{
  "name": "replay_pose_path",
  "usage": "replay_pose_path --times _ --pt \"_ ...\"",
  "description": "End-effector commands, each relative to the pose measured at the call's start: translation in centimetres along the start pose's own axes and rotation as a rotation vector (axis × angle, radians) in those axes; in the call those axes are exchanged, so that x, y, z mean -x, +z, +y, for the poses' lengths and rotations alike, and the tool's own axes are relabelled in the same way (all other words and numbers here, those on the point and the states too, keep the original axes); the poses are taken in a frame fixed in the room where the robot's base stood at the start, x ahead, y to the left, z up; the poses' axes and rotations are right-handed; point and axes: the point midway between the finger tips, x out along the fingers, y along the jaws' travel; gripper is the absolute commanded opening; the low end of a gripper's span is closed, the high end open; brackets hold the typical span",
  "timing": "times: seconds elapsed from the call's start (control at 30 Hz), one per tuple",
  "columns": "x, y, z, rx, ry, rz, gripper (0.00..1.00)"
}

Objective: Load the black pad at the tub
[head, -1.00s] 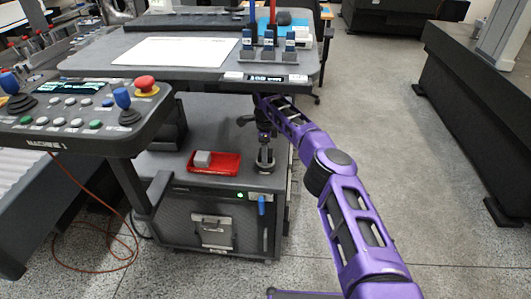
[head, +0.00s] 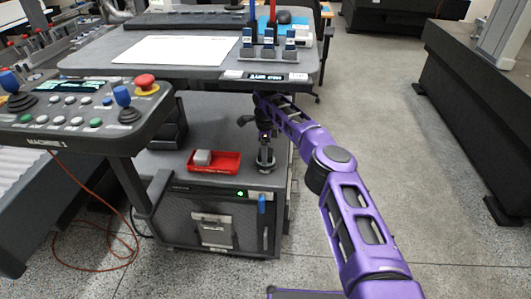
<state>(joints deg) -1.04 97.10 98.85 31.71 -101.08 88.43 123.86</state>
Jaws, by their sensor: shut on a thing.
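A red tub (head: 230,164) stands on the lower shelf of the cart, with a small light grey block (head: 202,157) in its left part. My gripper (head: 265,151) is under the upper table top, to the right of the tub and apart from it. It points down and is shut on a small dark thing with a lighter grey edge (head: 265,163), low over or at the shelf. The fingers partly hide this thing. It is too small to tell whether it is the black pad or whether it touches the shelf.
The upper table top (head: 200,68) overhangs my gripper. A control console (head: 75,120) with joysticks and a red button stands at the left, its post near the shelf. An orange cable (head: 85,215) lies on the floor.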

Motion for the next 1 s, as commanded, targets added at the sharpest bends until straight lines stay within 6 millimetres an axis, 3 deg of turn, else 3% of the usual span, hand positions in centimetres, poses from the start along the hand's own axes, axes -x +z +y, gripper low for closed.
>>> replay_pose_path --times 0.37,1.0 --pt "0.0 -0.1 0.0 -0.001 0.002 0.001 0.22" --pt "5.2 -0.1 0.0 -0.001 -0.001 0.002 0.22"
